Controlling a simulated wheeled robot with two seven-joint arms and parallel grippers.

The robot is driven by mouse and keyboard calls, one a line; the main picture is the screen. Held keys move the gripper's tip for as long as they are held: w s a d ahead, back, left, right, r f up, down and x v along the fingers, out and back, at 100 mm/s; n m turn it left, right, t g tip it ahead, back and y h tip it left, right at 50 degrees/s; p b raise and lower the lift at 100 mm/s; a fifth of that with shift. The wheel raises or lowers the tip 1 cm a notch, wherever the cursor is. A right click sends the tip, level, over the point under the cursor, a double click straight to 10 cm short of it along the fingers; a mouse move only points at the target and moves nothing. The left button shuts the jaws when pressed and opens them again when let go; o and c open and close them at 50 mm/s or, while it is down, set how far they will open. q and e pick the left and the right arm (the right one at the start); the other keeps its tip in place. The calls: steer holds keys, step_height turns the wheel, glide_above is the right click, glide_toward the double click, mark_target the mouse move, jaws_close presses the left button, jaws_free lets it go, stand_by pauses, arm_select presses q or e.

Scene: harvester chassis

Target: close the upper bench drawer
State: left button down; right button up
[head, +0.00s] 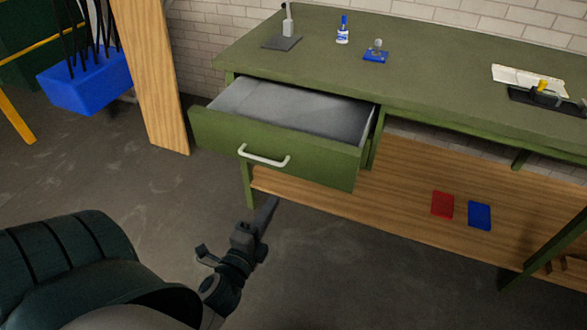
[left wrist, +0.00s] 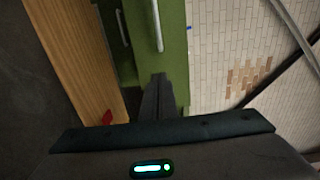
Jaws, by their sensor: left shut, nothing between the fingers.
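The upper bench drawer (head: 310,155) is pulled out of the green bench, and its grey interior looks empty. Its green front has a pale bar handle (head: 264,155). In the left wrist view the drawer front (left wrist: 174,50) and its handle (left wrist: 157,25) are ahead of the fingers. My left gripper (head: 268,204) is shut and empty, below the drawer front in the head view and apart from the handle. Its fingers also show in the left wrist view (left wrist: 158,85), overlapping the green front; I cannot tell whether they touch it. My right gripper is out of view.
The bench top (head: 420,85) holds a blue-capped bottle (head: 343,32) and small tools. A wooden lower shelf (head: 370,200) holds a red box (head: 442,205) and a blue box (head: 479,215). A wooden post (head: 152,80) and blue bin (head: 88,88) stand left. Floor before the bench is clear.

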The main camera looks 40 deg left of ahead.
mark_target(297, 161)
arm_select(q)
steer(key=shift+w, duration=0.1)
